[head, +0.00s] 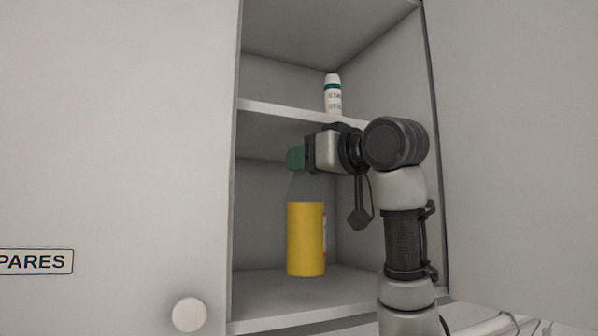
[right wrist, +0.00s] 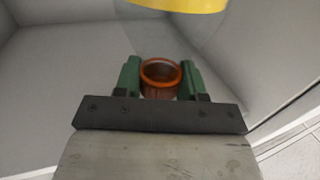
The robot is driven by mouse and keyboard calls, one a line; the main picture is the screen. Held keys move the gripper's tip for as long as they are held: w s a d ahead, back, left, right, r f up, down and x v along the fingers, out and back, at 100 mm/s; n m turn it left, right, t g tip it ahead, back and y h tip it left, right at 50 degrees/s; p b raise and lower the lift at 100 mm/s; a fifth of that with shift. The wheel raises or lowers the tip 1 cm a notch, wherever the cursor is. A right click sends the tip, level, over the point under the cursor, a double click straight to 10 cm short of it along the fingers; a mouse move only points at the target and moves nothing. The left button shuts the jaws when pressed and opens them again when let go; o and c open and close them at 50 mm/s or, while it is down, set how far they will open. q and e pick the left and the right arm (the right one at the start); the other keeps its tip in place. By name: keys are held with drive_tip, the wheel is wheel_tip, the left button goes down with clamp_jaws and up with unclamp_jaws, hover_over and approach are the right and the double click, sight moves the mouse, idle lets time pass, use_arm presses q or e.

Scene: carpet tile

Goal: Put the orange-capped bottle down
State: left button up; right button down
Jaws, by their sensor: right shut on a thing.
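The bottle (head: 305,238) has a clear upper part and a broad yellow lower part, and hangs or stands upright inside the open cupboard's lower compartment. Its orange cap (right wrist: 162,78) shows in the right wrist view between two green fingers; in the head view the fingers hide it. My right gripper (head: 296,158) comes in from the right and is shut on the bottle at the cap. The bottle's base is over the cupboard floor (head: 265,290); I cannot tell whether it touches. My left gripper is not in view.
A white bottle with a teal band (head: 333,97) stands on the upper shelf (head: 265,107), just above my right wrist. Cupboard walls close in on both sides.

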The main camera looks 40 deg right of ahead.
sight(299, 184)
drive_tip(key=shift+w, duration=0.45)
drive_tip(key=shift+w+r+p, duration=0.1)
drive_tip(key=shift+w+p, duration=0.3)
drive_tip(key=shift+w, duration=0.1)
drive_tip(key=shift+w+f, duration=0.1)
drive_tip(key=shift+f, duration=0.6)
drive_tip(key=shift+f+p, duration=0.45)
drive_tip(key=shift+f, duration=0.6)
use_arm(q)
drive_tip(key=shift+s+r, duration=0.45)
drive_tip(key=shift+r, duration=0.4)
use_arm(e)
drive_tip(key=shift+f, duration=0.1)
drive_tip(key=shift+f, duration=0.2)
drive_tip(key=c, duration=0.6)
unclamp_jaws()
drive_tip(key=shift+c, duration=0.2)
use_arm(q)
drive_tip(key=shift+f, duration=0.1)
use_arm(e)
drive_tip(key=shift+r, duration=0.1)
